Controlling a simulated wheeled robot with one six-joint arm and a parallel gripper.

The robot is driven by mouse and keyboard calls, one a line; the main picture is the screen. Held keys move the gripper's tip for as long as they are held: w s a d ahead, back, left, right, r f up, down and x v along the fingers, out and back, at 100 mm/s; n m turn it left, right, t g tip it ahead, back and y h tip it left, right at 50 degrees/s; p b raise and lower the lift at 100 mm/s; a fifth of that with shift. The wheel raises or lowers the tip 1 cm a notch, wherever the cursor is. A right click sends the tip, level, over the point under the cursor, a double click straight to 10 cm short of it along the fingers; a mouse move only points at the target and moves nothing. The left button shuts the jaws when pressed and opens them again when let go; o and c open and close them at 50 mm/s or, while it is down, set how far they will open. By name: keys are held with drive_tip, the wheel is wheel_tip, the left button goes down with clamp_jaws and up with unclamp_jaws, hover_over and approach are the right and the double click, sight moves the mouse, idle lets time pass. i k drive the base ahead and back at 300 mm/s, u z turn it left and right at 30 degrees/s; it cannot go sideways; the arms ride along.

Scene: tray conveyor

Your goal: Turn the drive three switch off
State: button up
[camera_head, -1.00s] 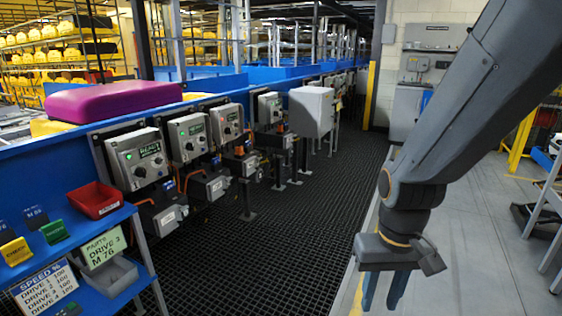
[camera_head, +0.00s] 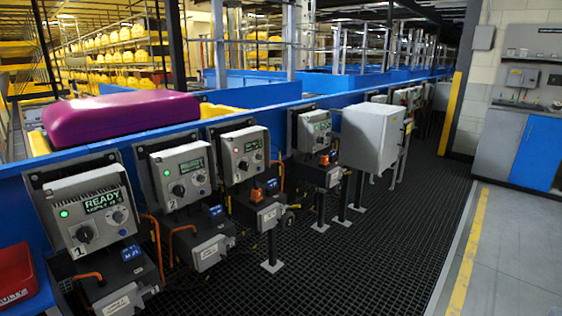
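A row of grey drive control boxes stands along the blue conveyor side. The nearest box, marked 1 (camera_head: 88,210), has a green light and a display reading READY. The box marked 2 (camera_head: 183,175) is to its right. The third box in the row (camera_head: 245,155) has a small display and a dark round knob (camera_head: 243,165); its number and the knob's setting are too small to read. A motor unit with an orange part (camera_head: 257,196) sits below it. My gripper is not in view now.
A fourth control box (camera_head: 314,130) and a larger plain grey cabinet (camera_head: 370,137) stand farther right. Posts and motor units stick out over the black grating (camera_head: 340,255). A red bin (camera_head: 14,272) is at the left edge. The grating and grey floor (camera_head: 510,240) at right are clear.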

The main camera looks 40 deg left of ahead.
sight(244, 165)
drive_tip(key=u, duration=0.4)
drive_tip(key=i, duration=1.15)
drive_tip(key=u, duration=1.25)
drive_tip(key=i, duration=0.7)
drive_tip(key=u, duration=0.5)
